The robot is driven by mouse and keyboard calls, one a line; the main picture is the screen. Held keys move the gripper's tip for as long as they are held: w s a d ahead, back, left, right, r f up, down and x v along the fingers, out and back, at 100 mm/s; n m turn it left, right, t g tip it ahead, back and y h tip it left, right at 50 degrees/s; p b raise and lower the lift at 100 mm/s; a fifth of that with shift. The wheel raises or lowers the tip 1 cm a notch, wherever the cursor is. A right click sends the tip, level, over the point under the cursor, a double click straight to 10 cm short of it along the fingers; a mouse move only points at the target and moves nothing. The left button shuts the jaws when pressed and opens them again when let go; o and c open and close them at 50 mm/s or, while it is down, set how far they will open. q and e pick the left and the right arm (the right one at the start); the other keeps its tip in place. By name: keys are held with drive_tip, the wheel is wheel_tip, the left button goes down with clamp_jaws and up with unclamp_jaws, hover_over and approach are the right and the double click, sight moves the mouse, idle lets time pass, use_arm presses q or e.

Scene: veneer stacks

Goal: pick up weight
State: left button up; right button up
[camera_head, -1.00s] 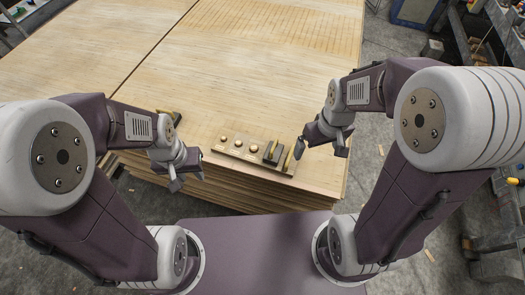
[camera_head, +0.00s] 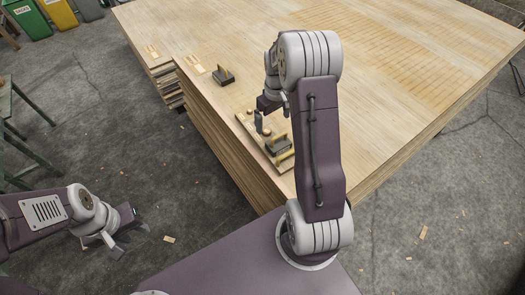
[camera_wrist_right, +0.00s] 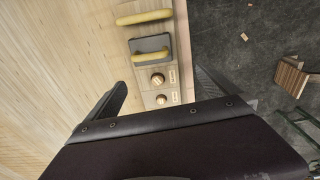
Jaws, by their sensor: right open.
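A wooden weight board (camera_head: 246,123) lies along the edge of the veneer stack. It holds small brass knobbed weights (camera_head: 266,132) and dark block weights with yellow handles (camera_head: 278,146). In the right wrist view, a dark block weight (camera_wrist_right: 152,45) and two brass knobs (camera_wrist_right: 157,80) show on the board. Another dark weight with a yellow handle (camera_head: 223,77) stands alone farther back on the stack. My right gripper (camera_head: 262,115) is open and empty above the knob end of the board; my arm hides part of the area. My left gripper (camera_head: 100,245) is open and empty over the floor.
The veneer stack (camera_head: 390,60) has a wide clear top to the right. Small wooden pieces (camera_head: 195,64) lie near its left edge. A green metal frame (camera_head: 20,130) stands at the left, with bins (camera_head: 25,20) behind. The floor between is mostly clear.

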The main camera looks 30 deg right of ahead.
sight(279, 143)
drive_tip(key=f, duration=0.2)
drive_tip(key=s, duration=0.1)
drive_tip(key=shift+d+f, duration=0.35)
drive_tip(key=shift+f, duration=0.05)
drive_tip(key=shift+s+d+f+m+g+b, duration=0.15)
drive_tip(key=shift+s+d+f+b, duration=0.1)
drive_tip(key=shift+d+f, duration=0.15)
drive_tip(key=shift+s+d+f+m+g+b, duration=0.15)
drive_tip(key=shift+d+f+b, duration=0.1)
drive_tip(key=shift+f, duration=0.15)
drive_tip(key=shift+w+d, duration=0.1)
drive_tip(key=f, duration=0.3)
drive_tip(key=shift+s+f+b, duration=0.2)
drive_tip(key=shift+f+b, duration=0.15)
drive_tip(key=shift+w+f, duration=0.15)
wheel_tip(279, 143, down, 4)
drive_tip(key=shift+f+b, duration=0.1)
drive_tip(key=shift+b, duration=0.3)
drive_tip(key=shift+f, duration=0.4)
drive_tip(key=shift+r, duration=0.1)
drive_tip(key=c, duration=1.9)
use_arm(q)
wheel_tip(279, 143, down, 3)
drive_tip(key=shift+s+a+f, duration=0.15)
use_arm(e)
drive_tip(key=shift+c, duration=0.2)
